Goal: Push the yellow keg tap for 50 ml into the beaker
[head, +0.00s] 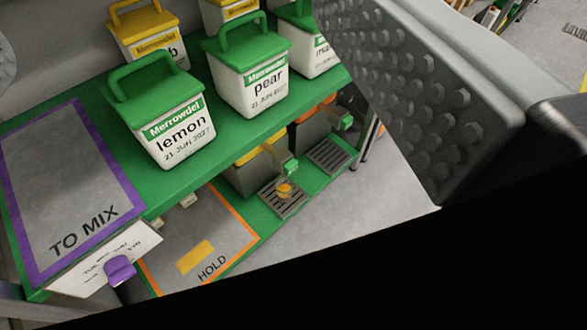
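The keg with a yellow rim (255,165) stands on the lower green shelf, partly hidden under the upper shelf. Its green tap (290,167) sticks out to the right over a slotted drip grate (281,201). A small orange-yellow object (284,190) is on that grate below the tap; it is too small to tell what it is. I cannot make out a clear beaker. One finger of my gripper (430,100) fills the upper right, its studded grey inner face bare.
A keg with an orange rim (311,128) and its own tap (346,122) stand farther back. Lidded tubs, including lemon (172,132) and pear (247,90), stand on the upper shelf (215,130). TO MIX (70,185) and HOLD (165,245) areas lie left.

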